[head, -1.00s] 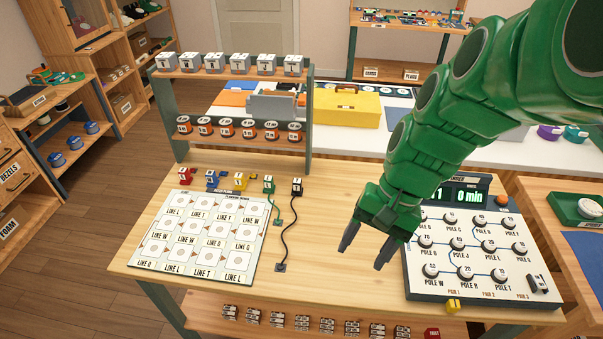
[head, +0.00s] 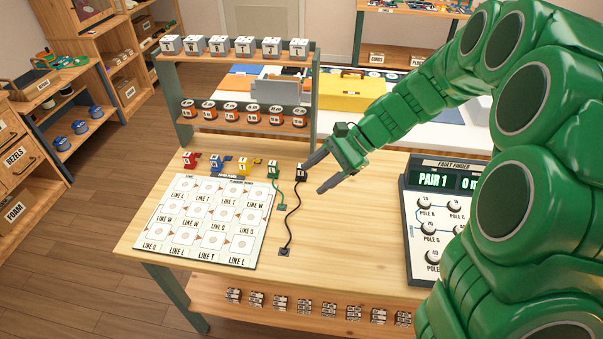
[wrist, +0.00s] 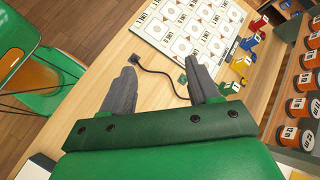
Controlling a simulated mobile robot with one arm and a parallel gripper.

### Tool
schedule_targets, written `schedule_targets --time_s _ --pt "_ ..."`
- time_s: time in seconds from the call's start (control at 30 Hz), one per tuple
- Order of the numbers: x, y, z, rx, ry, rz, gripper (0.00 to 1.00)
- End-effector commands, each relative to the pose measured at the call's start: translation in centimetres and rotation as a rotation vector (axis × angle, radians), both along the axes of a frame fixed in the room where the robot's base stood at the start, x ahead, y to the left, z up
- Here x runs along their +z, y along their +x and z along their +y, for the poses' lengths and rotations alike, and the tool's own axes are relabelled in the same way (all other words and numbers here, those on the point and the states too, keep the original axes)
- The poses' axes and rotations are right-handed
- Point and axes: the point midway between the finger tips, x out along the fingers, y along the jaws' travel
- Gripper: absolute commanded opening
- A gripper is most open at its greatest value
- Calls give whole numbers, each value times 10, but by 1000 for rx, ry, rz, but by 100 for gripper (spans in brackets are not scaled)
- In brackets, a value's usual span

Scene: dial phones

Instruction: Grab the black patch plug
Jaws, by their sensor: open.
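The black patch plug (head: 300,172) stands on the wooden table at the right end of a row of coloured plugs, with a white label on it. Its black cord runs to a small dark anchor (head: 284,252) nearer the table's front edge; the anchor also shows in the wrist view (wrist: 134,57). My gripper (head: 313,178) is open and empty, just right of the black plug, one fingertip close beside it; I cannot tell if they touch. In the wrist view the cord runs behind my right-hand finger, which seems to hide the plug.
The green plug (head: 273,169) is close on the left, with yellow (head: 243,167), blue (head: 215,164) and red (head: 190,161) plugs beyond. A white tile board (head: 205,220) lies in front. A shelf rack (head: 315,110) stands behind, the fault finder (head: 423,210) to the right.

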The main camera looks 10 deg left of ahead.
Motion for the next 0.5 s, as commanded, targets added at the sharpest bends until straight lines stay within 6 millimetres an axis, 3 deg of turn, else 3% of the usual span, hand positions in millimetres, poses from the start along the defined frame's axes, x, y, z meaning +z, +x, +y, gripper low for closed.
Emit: schedule_targets --time_s 0.5 --pt "-63 99 24 -265 128 202 61"
